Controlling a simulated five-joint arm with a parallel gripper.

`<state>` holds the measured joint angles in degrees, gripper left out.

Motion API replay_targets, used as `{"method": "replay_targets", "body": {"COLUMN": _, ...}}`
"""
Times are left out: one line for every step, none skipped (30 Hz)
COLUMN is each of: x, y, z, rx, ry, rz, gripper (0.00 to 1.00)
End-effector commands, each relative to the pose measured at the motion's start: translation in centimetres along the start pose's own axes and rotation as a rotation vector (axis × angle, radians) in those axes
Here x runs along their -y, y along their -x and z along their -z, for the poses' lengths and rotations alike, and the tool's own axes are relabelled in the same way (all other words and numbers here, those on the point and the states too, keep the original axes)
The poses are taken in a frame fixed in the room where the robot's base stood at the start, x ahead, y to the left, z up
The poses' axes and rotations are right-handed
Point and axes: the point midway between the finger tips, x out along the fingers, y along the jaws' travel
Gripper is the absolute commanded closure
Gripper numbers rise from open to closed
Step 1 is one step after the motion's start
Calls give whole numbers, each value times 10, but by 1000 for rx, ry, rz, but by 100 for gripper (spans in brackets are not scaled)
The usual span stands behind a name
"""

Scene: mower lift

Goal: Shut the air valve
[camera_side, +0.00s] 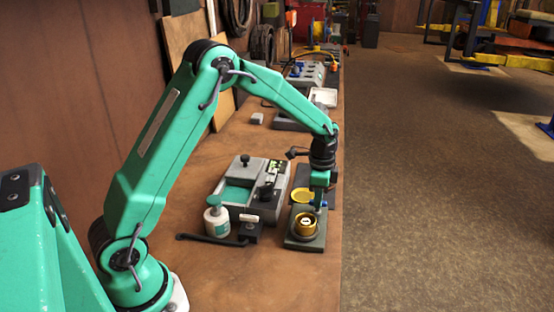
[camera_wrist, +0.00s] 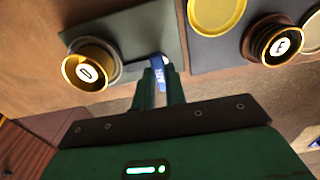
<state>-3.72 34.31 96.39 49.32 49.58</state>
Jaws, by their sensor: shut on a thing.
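The air valve (camera_side: 305,224) is a brass-rimmed round fitting with a white marked centre on a grey plate. In the wrist view its brass cup (camera_wrist: 84,72) is at the left, with a dark bar running from it toward a small blue handle (camera_wrist: 160,74). My gripper (camera_wrist: 161,82) is shut on the blue handle. In the side view my gripper (camera_side: 318,199) points down at the far right side of the plate, and its fingers partly hide the handle.
A second plate with a yellow disc (camera_side: 302,195) and another round fitting (camera_wrist: 281,45) lies beside the valve plate. A grey machine (camera_side: 245,190), a white-green bottle (camera_side: 216,217) and a black bar (camera_side: 212,239) are to the left. The bench's right edge is close; its front is clear.

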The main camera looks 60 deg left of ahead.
Motion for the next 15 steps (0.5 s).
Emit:
{"method": "replay_targets", "body": {"x": 0, "y": 2, "z": 1, "rx": -3, "ry": -3, "rz": 3, "gripper": 85}}
{"method": "replay_targets", "body": {"x": 0, "y": 2, "z": 1, "rx": -3, "ry": -3, "rz": 3, "gripper": 80}}
{"method": "replay_targets", "body": {"x": 0, "y": 2, "z": 1, "rx": -2, "ry": -3, "rz": 3, "gripper": 72}}
{"method": "replay_targets", "body": {"x": 0, "y": 2, "z": 1, "rx": -2, "ry": -2, "rz": 3, "gripper": 66}}
{"method": "replay_targets", "body": {"x": 0, "y": 2, "z": 1, "rx": -2, "ry": -2, "rz": 2, "gripper": 65}}
{"method": "replay_targets", "body": {"x": 0, "y": 1, "z": 1, "rx": -2, "ry": -2, "rz": 2, "gripper": 65}}
{"method": "replay_targets", "body": {"x": 0, "y": 1, "z": 1, "rx": -2, "ry": -2, "rz": 2, "gripper": 65}}
{"method": "replay_targets", "body": {"x": 0, "y": 1, "z": 1, "rx": -1, "ry": -2, "rz": 2, "gripper": 65}}
{"method": "replay_targets", "body": {"x": 0, "y": 1, "z": 1, "rx": -1, "ry": -1, "rz": 1, "gripper": 65}}
{"method": "replay_targets", "body": {"x": 0, "y": 1, "z": 0, "rx": -1, "ry": -1, "rz": 1, "gripper": 65}}
{"method": "replay_targets", "body": {"x": 0, "y": 1, "z": 0, "rx": -1, "ry": -1, "rz": 1, "gripper": 65}}
{"method": "replay_targets", "body": {"x": 0, "y": 1, "z": 0, "rx": -1, "ry": -1, "rz": 1, "gripper": 65}}
{"method": "replay_targets", "body": {"x": 0, "y": 1, "z": 0, "rx": -1, "ry": -1, "rz": 1, "gripper": 65}}
{"method": "replay_targets", "body": {"x": 0, "y": 1, "z": 0, "rx": -1, "ry": -1, "rz": 1, "gripper": 65}}
{"method": "replay_targets", "body": {"x": 0, "y": 2, "z": 0, "rx": -1, "ry": -1, "rz": 1, "gripper": 65}}
